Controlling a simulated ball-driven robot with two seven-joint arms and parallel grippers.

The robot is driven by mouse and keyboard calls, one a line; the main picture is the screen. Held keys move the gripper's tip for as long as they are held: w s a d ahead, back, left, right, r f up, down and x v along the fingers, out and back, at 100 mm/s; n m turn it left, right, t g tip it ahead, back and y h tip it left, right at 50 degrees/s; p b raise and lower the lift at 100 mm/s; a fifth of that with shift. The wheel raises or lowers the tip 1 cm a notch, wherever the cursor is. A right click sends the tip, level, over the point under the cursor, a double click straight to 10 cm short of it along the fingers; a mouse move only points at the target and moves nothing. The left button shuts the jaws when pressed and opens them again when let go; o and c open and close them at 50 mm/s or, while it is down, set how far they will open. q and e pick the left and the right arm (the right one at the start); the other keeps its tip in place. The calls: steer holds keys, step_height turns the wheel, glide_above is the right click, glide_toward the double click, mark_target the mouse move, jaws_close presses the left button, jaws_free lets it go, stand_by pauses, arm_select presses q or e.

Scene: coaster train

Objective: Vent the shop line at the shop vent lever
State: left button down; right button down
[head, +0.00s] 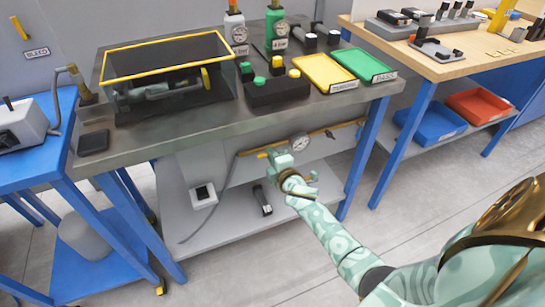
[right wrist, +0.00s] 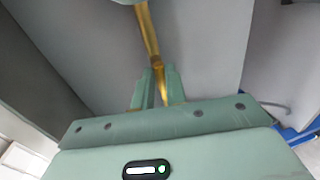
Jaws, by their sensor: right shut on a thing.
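A yellow pipe (head: 345,126) with a round gauge (head: 300,142) runs under the front edge of the grey bench. My right gripper (head: 280,161) is at the left part of this pipe, below the bench top. In the right wrist view its two fingers (right wrist: 156,90) are shut on a brass-yellow bar (right wrist: 149,35), which appears to be the shop vent lever. The bar runs up from between the fingers to a pale green part at the top edge. The gripper hides much of the lever in the head view. My left gripper is not in view.
A hose (head: 222,185) hangs left of the gripper. Blue bench legs (head: 362,160) stand to the right. The floor in front is clear.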

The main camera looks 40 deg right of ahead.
steer(key=shift+s+f, duration=0.1)
steer(key=shift+f, duration=0.05)
steer(key=c, duration=1.5)
jaws_free()
steer(key=shift+o, duration=0.2)
